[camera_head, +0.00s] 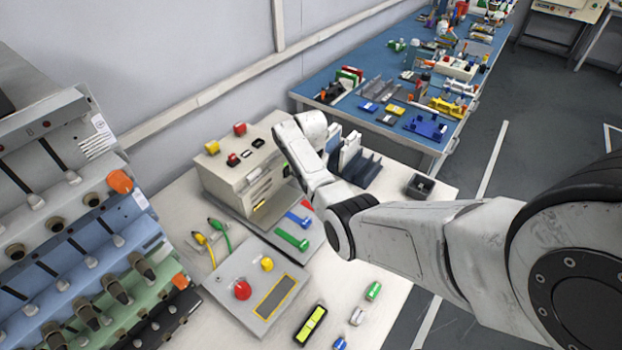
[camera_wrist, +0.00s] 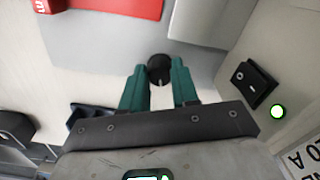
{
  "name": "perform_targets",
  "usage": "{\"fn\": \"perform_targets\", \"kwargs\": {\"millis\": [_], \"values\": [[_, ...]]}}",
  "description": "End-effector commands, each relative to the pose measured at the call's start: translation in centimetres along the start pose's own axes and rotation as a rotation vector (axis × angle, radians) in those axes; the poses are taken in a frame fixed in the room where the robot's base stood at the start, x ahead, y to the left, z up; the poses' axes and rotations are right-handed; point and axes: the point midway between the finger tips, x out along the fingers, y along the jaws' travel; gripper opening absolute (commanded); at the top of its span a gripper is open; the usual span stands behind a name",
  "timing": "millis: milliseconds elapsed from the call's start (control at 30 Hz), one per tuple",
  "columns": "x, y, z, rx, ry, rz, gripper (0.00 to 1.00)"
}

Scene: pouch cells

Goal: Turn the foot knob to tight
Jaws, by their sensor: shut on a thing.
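The foot knob (camera_wrist: 158,69) is a small dark round knob at the upper middle of the wrist view, on a light grey surface. My gripper (camera_wrist: 157,77) has green fingers, one on each side of the knob, and is shut on it. No tight mark or pointer on the knob is readable, so its turn cannot be told. In the head view my white arm reaches to the cream machine (camera_head: 238,175); the arm hides the knob and my fingers there.
A red part (camera_wrist: 125,8) and a pale grey block (camera_wrist: 200,24) lie beyond the knob. A control box (camera_head: 258,288) stands on the white bench; a blue table (camera_head: 340,110) stands behind.

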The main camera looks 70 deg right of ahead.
Motion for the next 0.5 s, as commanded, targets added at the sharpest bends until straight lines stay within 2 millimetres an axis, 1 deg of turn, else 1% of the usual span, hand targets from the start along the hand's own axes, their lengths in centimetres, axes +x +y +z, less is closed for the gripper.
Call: {"fn": "perform_targets", "kwargs": {"millis": [33,500], "values": [[-0.22,-0.17,-0.06,0.042,0.003,-0.003,0.0],[-0.14,-0.18,-0.11,0.489,0.003,-0.004,0.0]]}}
